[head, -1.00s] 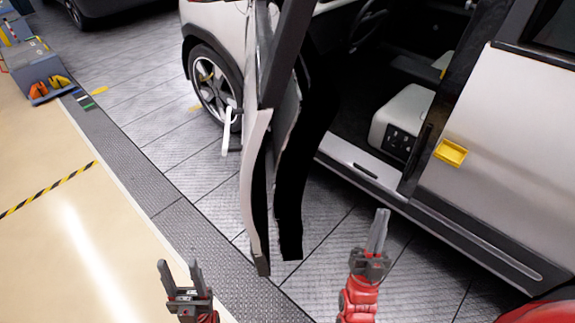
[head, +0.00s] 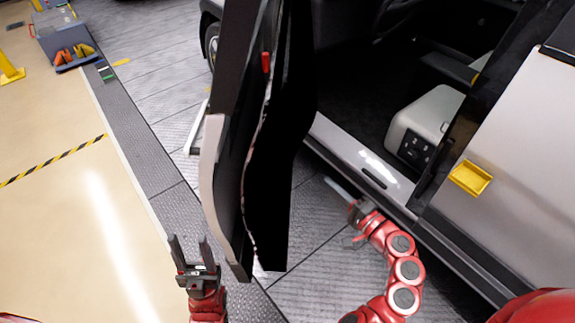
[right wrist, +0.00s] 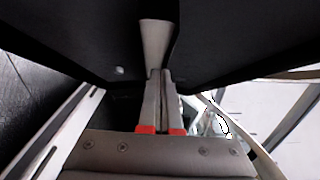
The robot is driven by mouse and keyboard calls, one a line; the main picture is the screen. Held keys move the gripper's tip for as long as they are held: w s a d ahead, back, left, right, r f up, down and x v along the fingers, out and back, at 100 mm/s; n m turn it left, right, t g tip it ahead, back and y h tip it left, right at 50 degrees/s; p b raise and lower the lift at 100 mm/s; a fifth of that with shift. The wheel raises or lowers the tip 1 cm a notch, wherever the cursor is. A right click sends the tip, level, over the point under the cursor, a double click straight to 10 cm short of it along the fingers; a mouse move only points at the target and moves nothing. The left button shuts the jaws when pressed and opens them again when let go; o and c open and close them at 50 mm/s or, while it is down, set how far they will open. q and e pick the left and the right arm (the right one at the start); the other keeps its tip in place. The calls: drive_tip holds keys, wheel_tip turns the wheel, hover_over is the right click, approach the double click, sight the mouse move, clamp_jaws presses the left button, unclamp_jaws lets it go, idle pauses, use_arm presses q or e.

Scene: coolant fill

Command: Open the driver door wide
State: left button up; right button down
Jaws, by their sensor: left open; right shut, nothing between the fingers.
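The driver door (head: 211,160) stands open, swung out from the light-coloured car body. Its dark inner side (head: 275,200) faces the cabin opening. My right gripper (head: 327,181) is shut and empty, low in the gap between the door and the sill, pointing toward the door's inner side. In the right wrist view its closed fingers (right wrist: 160,85) point at dark panels; I cannot tell whether they touch the door. My left gripper (head: 190,240) is open and empty, near the outer lower edge of the door, apart from it.
The sill (head: 360,160) and a light seat base with buttons (head: 424,125) show in the doorway. A yellow handle (head: 470,177) is on the rear door. A blue-grey cart (head: 62,35) stands far left. The floor left of the door is clear.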

drive_tip(key=w+a+r+n+y+p, duration=0.1)
drive_tip(key=w+a+p, duration=0.2)
drive_tip(key=w+a, duration=0.4)
drive_tip(key=shift+a+r+g, duration=0.3)
drive_tip(key=shift+a+r, duration=0.05)
drive_tip(key=shift+a, duration=1.8)
drive_tip(key=shift+w, duration=0.1)
